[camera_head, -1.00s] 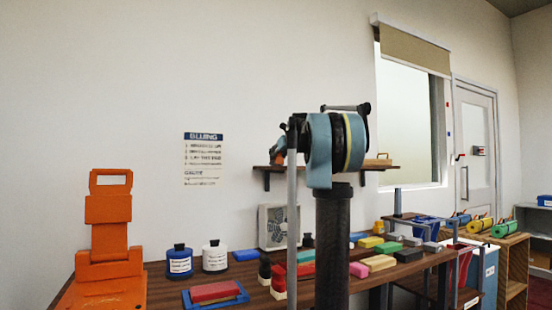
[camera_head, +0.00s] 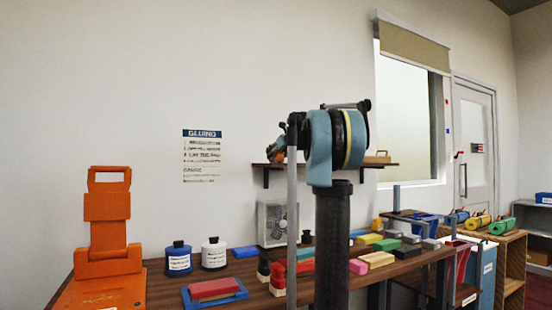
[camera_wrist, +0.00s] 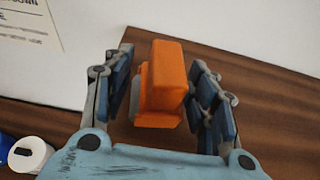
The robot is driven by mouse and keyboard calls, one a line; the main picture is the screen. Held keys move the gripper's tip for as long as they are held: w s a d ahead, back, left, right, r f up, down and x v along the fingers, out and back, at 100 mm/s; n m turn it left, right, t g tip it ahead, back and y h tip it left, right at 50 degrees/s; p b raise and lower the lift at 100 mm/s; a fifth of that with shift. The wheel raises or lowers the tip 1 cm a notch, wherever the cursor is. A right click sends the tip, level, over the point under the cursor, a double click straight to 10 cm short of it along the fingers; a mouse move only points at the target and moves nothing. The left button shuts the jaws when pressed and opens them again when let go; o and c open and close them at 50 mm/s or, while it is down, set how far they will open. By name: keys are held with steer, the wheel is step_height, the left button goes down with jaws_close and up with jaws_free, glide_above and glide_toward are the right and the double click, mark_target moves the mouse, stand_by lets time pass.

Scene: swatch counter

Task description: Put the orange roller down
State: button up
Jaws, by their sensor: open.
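The orange roller (camera_wrist: 168,80) is between the two fingers of my gripper (camera_wrist: 165,92) in the wrist view. It has a blocky orange body with a grey part on its left side. The fingers are spread, with a gap on the right; on the left the grey part lies close to the finger. The roller is over the left end of the brown wall shelf (camera_wrist: 240,75); I cannot tell whether its underside touches the wood. In the head view my gripper (camera_head: 274,150) is at the shelf's left end, largely hidden behind my arm, with a little orange (camera_head: 282,143) showing.
A gluing sign (camera_head: 203,155) hangs on the wall. A wooden item (camera_head: 378,158) sits at the shelf's right end.

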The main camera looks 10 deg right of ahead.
steer(key=shift+r, duration=0.35)
steer(key=v, duration=1.2)
steer(key=shift+r, duration=0.25)
